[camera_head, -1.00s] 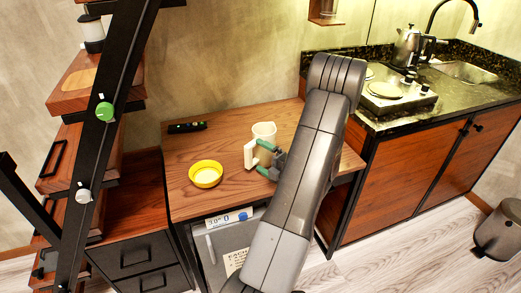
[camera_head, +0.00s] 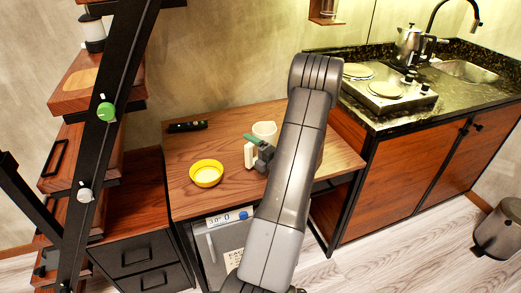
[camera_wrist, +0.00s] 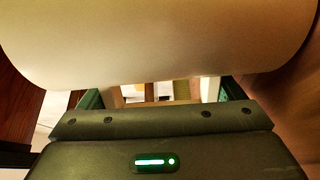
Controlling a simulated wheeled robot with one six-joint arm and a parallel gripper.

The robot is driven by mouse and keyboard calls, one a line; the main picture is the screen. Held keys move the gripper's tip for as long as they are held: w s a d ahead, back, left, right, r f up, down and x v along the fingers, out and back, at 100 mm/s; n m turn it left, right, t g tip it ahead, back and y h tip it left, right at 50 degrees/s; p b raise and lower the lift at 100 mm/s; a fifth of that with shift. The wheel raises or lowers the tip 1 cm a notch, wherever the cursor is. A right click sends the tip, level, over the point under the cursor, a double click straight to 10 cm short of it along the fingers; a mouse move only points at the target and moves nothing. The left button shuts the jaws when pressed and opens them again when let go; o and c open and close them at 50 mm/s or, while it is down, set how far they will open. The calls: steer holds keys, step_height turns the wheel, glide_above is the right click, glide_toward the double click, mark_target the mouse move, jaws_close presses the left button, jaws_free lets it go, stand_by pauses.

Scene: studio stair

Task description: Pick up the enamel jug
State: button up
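The enamel jug (camera_head: 264,130), cream-coloured with a squared handle (camera_head: 250,156) facing left, stands upright on the wooden desk. My gripper (camera_head: 256,147) is at the jug's handle side, with one green finger showing beyond the handle; the jug's lower body is partly hidden behind my gripper and arm. In the wrist view, the jug's pale body (camera_wrist: 160,40) fills the top, very close. There the two green fingers stand well apart, so my gripper (camera_wrist: 162,95) looks open. Whether a finger touches the handle is not clear.
A yellow bowl (camera_head: 206,174) sits on the desk (camera_head: 215,145) just left of the jug. A dark object with a green end (camera_head: 188,126) lies at the back left. Black-framed stairs (camera_head: 115,90) rise at left. A counter with a hob (camera_head: 390,92) stands at right.

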steer(key=c, duration=0.4)
steer(key=shift+o, duration=0.2)
steer(key=shift+r, duration=0.1)
